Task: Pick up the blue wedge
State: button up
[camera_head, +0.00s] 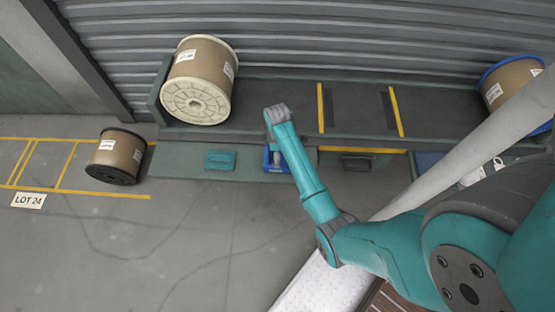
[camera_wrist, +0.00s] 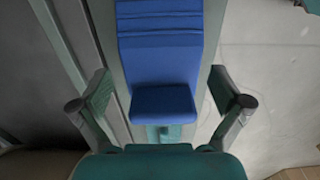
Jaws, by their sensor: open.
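The blue wedge (camera_wrist: 162,50) fills the upper middle of the wrist view, with ridges across its far part and a nearer face tilted toward the camera. My gripper (camera_wrist: 160,90) is open, one finger on each side of the wedge's near end, with a visible gap on both sides. Whether the fingers are level with the wedge in height I cannot tell. In the head view a blue piece (camera_head: 268,163) shows on the low ledge below my wrist, partly covered by my arm.
A teal case (camera_head: 220,160) lies on the ledge (camera_head: 185,167) left of the blue piece. A large spool (camera_head: 205,62) stands on the dark bench (camera_head: 360,110) behind. A smaller spool (camera_head: 119,150) stands on the floor at left. Another spool (camera_head: 512,80) is at far right.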

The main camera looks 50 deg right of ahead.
jog(key=shift+f, duration=1.95)
jog(key=c, duration=1.3)
jog(key=shift+r, duration=0.1)
